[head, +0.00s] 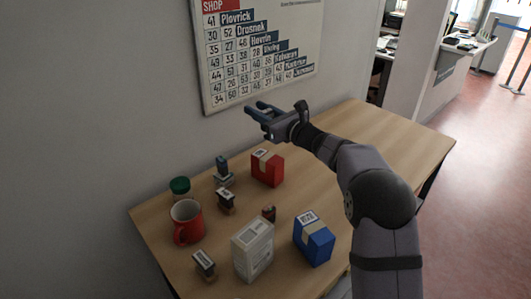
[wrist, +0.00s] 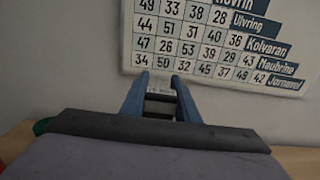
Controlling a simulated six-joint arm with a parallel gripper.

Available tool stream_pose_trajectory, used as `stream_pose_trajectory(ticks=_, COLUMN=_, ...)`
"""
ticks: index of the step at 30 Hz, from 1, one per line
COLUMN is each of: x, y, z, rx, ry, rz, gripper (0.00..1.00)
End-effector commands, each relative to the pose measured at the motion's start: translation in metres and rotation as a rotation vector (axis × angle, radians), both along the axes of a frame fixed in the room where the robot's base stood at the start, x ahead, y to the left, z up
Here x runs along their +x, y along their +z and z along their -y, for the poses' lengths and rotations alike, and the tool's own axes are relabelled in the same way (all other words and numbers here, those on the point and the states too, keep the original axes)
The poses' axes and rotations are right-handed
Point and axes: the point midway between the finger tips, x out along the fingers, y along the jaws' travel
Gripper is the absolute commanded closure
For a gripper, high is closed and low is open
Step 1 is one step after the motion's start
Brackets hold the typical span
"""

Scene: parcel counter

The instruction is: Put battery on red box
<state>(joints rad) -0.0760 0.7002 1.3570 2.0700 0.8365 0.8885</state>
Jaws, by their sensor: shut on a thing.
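The red box (head: 267,168) stands upright at the back of the wooden table, with a pale band and a label on top. My gripper (head: 258,108) is above and behind it, near the wall, pointing left. In the wrist view my gripper (wrist: 160,82) has its two blue fingers shut on a small dark thing with a pale printed strip (wrist: 160,92). Most of that thing is hidden, and I cannot tell for sure whether it is the battery. A small dark-red item (head: 268,213) stands on the table in front of the red box, too small to identify clearly.
A blue box (head: 314,240), a white box (head: 253,250), a red mug (head: 187,222), a green-lidded jar (head: 180,188) and several stamp-like items (head: 204,264) stand on the table (head: 360,135). A calendar-like board (head: 258,60) hangs on the wall. The table's back right is clear.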

Motion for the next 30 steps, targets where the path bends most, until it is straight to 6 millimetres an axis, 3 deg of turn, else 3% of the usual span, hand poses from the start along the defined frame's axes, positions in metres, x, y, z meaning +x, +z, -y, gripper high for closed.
stream_pose_trajectory(ticks=11, x=0.000, y=-0.052, z=0.001, rx=0.000, ry=-0.001, rz=-0.004, gripper=0.96)
stream_pose_trajectory(ticks=22, x=0.000, y=-0.066, z=0.001, rx=0.000, ry=0.000, rz=-0.003, gripper=0.96)
stream_pose_trajectory(ticks=30, x=0.000, y=-0.095, z=0.001, rx=0.000, ry=0.000, rz=-0.003, gripper=0.96)
